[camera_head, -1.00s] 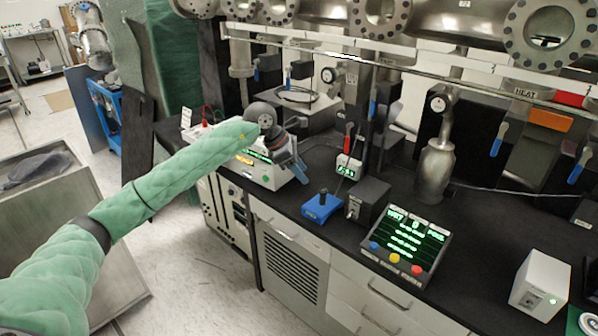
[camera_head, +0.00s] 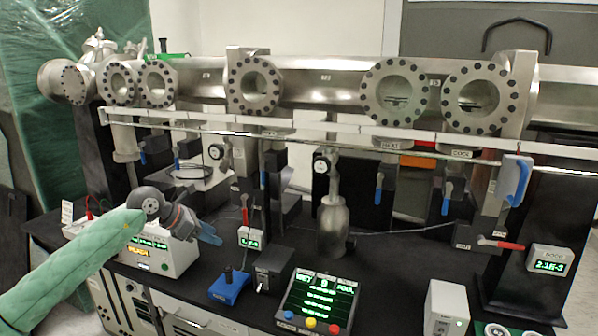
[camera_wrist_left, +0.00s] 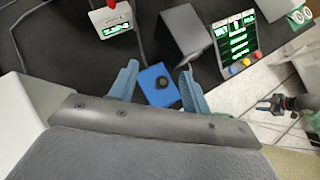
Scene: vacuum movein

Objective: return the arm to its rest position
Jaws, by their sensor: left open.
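My left arm, in a green quilted sleeve, comes in from the lower left in the head view. Its gripper (camera_head: 207,234) is over the bench's left part, beside a white instrument box with a lit display (camera_head: 150,262). The jaws are open with nothing between them. In the left wrist view the two blue fingers (camera_wrist_left: 158,72) stand apart. A blue joystick box (camera_wrist_left: 158,84) shows beyond the gap, apart from the fingers. A dark gripper-like part (camera_wrist_left: 280,104) at the right edge of the wrist view may be my right gripper; its jaws are too small to judge.
A steel vacuum chamber (camera_head: 320,85) with round ports runs along the back, with a rail (camera_head: 330,138) below it. On the black bench stand a control panel with coloured buttons (camera_head: 317,300), a steel bottle (camera_head: 333,225) and a white box (camera_head: 445,308).

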